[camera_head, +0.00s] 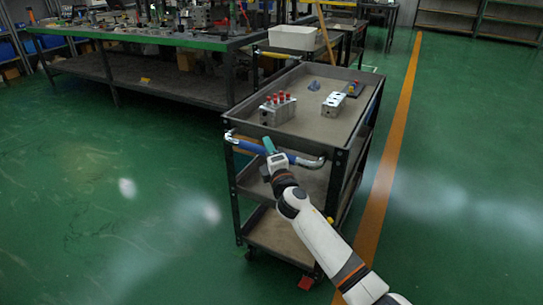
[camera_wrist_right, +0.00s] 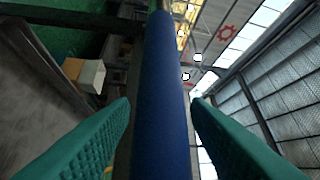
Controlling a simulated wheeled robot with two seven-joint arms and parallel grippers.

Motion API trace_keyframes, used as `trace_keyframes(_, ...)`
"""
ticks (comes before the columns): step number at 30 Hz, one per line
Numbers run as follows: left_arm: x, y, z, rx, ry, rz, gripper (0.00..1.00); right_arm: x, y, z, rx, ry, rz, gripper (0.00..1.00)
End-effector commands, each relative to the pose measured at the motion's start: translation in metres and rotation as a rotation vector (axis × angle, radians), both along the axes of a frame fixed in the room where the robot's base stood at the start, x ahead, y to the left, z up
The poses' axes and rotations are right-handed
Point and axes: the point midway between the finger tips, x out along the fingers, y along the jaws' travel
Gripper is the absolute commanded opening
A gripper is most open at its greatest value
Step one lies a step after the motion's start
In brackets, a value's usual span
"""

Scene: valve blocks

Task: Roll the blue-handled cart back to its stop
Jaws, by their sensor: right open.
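The cart (camera_head: 322,131) is a dark three-shelf trolley in the middle of the head view. Its blue handle (camera_head: 248,146) is a bar with silver bent ends along the near side of the top tray. My left gripper is not in view. I cannot make out the stop.
A valve block with red tops (camera_head: 278,108) and a plain metal block (camera_head: 334,104) stand on the top tray. A workbench (camera_head: 150,38) and a white bin (camera_head: 297,37) are behind. An orange floor line (camera_head: 393,140) runs right of the cart. The left floor is clear.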

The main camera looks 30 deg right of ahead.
Motion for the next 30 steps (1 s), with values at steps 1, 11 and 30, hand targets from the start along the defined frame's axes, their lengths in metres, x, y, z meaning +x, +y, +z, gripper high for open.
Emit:
trace_keyframes(1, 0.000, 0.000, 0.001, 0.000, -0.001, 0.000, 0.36, -0.003, 0.001, -0.001, 0.000, 0.001, 0.001, 0.43)
trace_keyframes(11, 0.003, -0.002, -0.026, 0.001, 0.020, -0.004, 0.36, -0.062, 0.009, -0.009, 0.000, 0.003, 0.001, 0.43)
trace_keyframes(30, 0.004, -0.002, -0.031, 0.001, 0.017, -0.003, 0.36, -0.116, 0.017, -0.016, 0.000, 0.000, -0.001, 0.43)
